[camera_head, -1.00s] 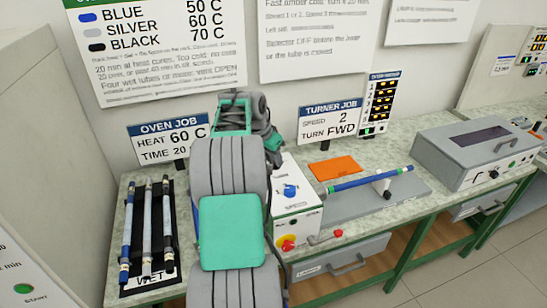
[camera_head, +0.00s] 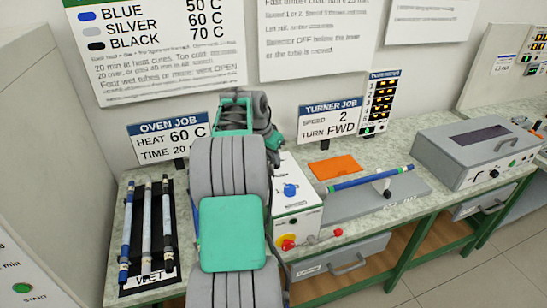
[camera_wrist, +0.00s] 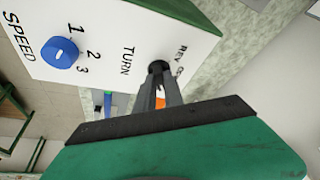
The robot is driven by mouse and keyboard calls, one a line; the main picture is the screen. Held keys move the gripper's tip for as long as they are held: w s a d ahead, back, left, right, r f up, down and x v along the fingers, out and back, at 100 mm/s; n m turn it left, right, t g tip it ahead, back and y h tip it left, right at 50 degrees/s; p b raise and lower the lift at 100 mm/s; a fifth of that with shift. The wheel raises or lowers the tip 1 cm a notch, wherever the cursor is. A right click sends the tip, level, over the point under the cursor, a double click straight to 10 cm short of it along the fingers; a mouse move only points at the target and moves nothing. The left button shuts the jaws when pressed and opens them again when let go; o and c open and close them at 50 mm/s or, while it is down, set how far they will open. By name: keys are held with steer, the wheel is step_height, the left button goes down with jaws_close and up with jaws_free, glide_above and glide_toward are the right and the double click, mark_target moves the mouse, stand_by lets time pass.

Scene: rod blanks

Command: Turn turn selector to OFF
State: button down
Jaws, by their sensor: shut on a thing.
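The turn selector (camera_wrist: 158,67) is a small dark knob on the white face of the turner's control box (camera_wrist: 110,25), beside the word TURN in the wrist view. Part of its label, "REV" and the start of another word, shows next to it. The fingers cover part of the knob, and I cannot tell which setting it points to. My gripper (camera_wrist: 160,80) is shut on the selector, its dark fingers at either side of it. In the head view my arm hides the gripper and the selector. The control box (camera_head: 297,205) shows at the arm's right.
A blue speed knob (camera_wrist: 60,53) is on the same box face. A blue tube (camera_head: 360,180) lies on the turner at right. A rack of tubes (camera_head: 147,278) stands at left.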

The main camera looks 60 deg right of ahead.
steer(key=shift+s+f+n+t+b, duration=0.15)
steer(key=shift+n+t+b, duration=0.35)
steer(key=shift+n+b, duration=0.7)
steer(key=n+t+b, duration=0.1)
steer(key=n, duration=0.1)
steer(key=shift+s+n, duration=0.15)
steer(key=shift+n, duration=0.15)
steer(key=n, duration=0.1)
steer(key=n+t, duration=0.1)
steer(key=n, duration=0.1)
steer(key=shift+s+r+n, duration=0.15)
steer(key=shift+r+n, duration=0.05)
steer(key=shift+n, duration=0.1)
steer(key=shift+d+n+t+y+p, duration=0.1)
steer(key=shift+n+t+y+p, duration=0.4)
steer(key=shift+n, duration=0.9)
steer(key=c, duration=1.4)
jaws_free()
steer(key=shift+c, duration=0.2)
steer(key=v, duration=0.7)
steer(key=shift+s+r+b, duration=0.2)
steer(key=shift+r+b, duration=0.1)
steer(key=shift+b, duration=0.15)
